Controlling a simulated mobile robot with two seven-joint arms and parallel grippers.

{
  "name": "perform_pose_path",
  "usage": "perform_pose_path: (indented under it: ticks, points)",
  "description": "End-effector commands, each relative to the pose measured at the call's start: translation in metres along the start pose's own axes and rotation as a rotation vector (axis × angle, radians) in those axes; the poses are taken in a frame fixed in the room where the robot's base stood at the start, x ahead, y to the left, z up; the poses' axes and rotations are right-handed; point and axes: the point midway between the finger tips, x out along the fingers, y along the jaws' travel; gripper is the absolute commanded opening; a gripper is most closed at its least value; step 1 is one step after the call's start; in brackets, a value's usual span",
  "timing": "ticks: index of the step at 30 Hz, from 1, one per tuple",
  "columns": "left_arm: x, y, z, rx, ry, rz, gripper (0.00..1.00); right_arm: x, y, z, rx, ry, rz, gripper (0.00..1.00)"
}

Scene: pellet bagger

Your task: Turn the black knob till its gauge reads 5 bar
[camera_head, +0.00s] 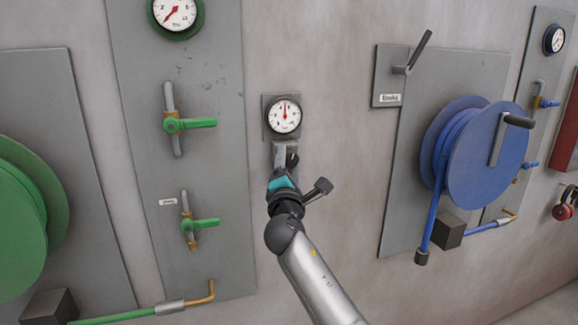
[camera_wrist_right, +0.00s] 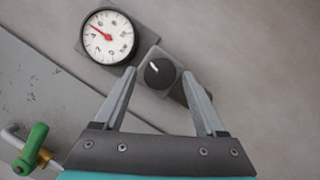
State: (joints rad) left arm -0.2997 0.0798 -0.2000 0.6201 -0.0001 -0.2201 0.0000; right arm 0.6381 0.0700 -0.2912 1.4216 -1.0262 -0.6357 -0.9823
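The black knob (camera_wrist_right: 159,72) with a pale pointer mark sits on a grey block on the wall, just below its gauge. The round white gauge (camera_head: 283,116) has a black rim and a red needle pointing about straight up in the head view. In the right wrist view the gauge (camera_wrist_right: 108,36) looks tilted and the needle points to the upper left, between small numerals; the exact reading is hard to tell. My right gripper (camera_wrist_right: 159,73) is open, its fingertips on either side of the knob with a visible gap. My left gripper is not in view.
A grey panel with green valves (camera_head: 190,123) and another gauge (camera_head: 175,12) stands to the left. A blue hose reel (camera_head: 495,155) and a lever switch (camera_head: 412,62) are to the right. Bare wall lies between the knob and the reel panel.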

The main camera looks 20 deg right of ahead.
Motion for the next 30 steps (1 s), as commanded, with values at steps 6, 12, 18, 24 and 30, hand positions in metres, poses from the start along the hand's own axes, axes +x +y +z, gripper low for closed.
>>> perform_pose_path:
  ticks: [6,12,18,24,30]
  points:
    - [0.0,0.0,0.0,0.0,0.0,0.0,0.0,0.0,0.0,0.0,-0.001,0.0,0.001,0.81]
    - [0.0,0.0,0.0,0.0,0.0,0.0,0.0,-0.004,0.0,0.0,-0.001,0.0,0.002,0.81]
    - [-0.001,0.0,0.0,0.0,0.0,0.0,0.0,-0.025,0.0,-0.001,0.0,0.002,0.001,0.81]
    - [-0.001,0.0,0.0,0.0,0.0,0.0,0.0,-0.057,0.0,-0.001,0.001,0.002,0.001,0.81]
    - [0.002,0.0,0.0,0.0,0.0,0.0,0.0,-0.093,-0.001,-0.001,0.001,0.002,0.0,0.81]
